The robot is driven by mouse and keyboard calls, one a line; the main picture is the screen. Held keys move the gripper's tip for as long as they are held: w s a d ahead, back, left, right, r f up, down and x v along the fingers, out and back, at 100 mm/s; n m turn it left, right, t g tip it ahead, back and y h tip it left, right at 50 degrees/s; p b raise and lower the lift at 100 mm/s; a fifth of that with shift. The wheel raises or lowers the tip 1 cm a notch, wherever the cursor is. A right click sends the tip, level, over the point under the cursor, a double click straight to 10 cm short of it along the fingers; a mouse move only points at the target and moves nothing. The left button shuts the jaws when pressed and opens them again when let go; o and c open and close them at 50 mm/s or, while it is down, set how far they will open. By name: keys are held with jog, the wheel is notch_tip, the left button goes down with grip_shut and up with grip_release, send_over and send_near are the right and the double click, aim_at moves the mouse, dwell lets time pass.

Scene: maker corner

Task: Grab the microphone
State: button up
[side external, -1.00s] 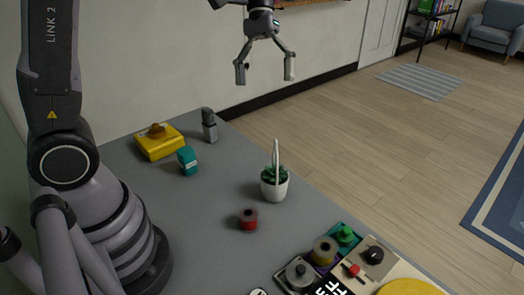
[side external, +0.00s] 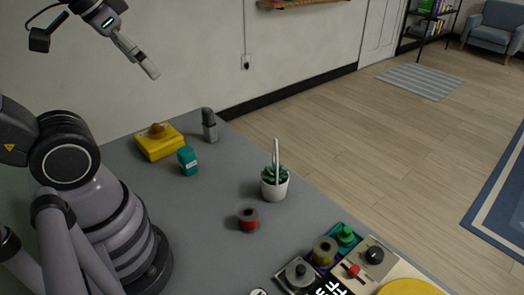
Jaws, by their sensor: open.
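A small upright grey object with a darker rounded top, which looks like the microphone (side external: 209,126), stands near the far edge of the grey table. My gripper (side external: 149,70) is in the air above and to the left of it, well apart from it. The gripper shows edge-on, with one finger in line with the other, tilted down to the right. It is open, and nothing shows between its fingers.
A yellow box (side external: 160,147) with a brown knob and a teal item (side external: 187,161) stand close left of the microphone. A potted plant (side external: 275,190), a red spool (side external: 248,220) and a cluster of knobs (side external: 345,236) are nearer.

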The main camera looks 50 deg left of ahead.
jog(key=shift+c, duration=1.2)
